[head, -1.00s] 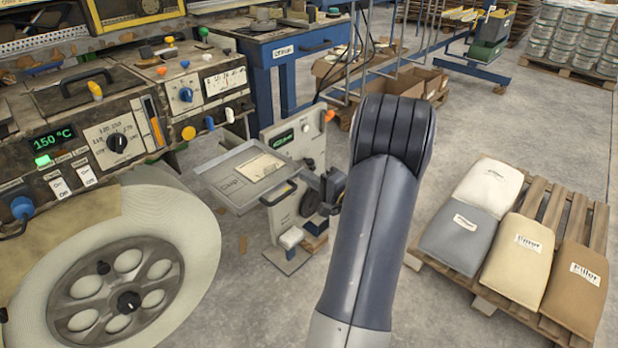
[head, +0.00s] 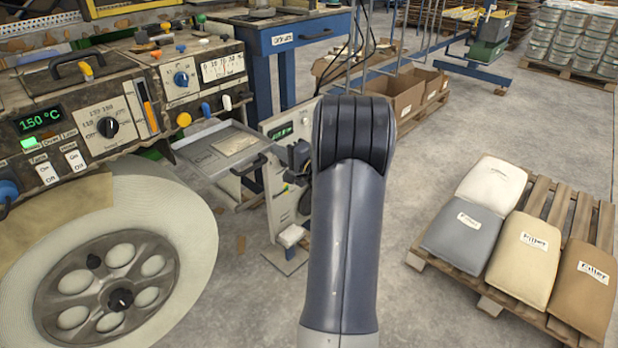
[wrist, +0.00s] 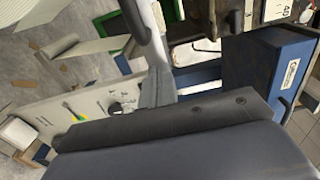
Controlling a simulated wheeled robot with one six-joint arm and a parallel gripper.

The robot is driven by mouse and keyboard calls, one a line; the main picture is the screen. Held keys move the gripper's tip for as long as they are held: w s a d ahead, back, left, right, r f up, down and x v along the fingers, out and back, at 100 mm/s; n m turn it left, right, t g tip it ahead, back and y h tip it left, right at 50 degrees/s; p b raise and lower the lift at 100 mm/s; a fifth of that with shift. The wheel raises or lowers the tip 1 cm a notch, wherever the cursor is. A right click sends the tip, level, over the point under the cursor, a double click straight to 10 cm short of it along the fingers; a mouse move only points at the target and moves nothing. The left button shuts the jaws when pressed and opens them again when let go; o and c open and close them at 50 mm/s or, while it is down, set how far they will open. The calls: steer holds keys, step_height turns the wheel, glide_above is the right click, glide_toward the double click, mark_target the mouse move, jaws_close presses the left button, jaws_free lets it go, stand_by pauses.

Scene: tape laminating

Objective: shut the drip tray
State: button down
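The drip tray (head: 207,160) is a shallow grey metal tray with a pale label. My gripper (head: 279,158) is small and partly hidden by my arm, just right of the handle. I cannot tell whether it touches the handle. The wrist view is filled below by dark grey parts of mine; I cannot see the tray clearly there, nor whether the fingers are open.
A pale upright panel (head: 288,205) stands close right of the tray; it also shows in the wrist view (wrist: 85,115). A blue bench (head: 300,42) is behind. A pallet with several filler bags (head: 525,258) is on the right.

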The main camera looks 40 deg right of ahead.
mark_target(260, 143)
steer(key=w+b, duration=0.1)
steer(key=w, duration=0.1)
steer(key=w+b, duration=0.1)
steer(key=w, duration=0.2)
steer(key=w+b, duration=0.1)
steer(key=w, duration=0.2)
steer(key=shift+w+a+f, duration=0.1)
steer(key=shift+w+a, duration=0.05)
steer(key=shift+a, duration=0.15)
steer(key=shift+w+r, duration=0.15)
steer(key=shift+r, duration=0.1)
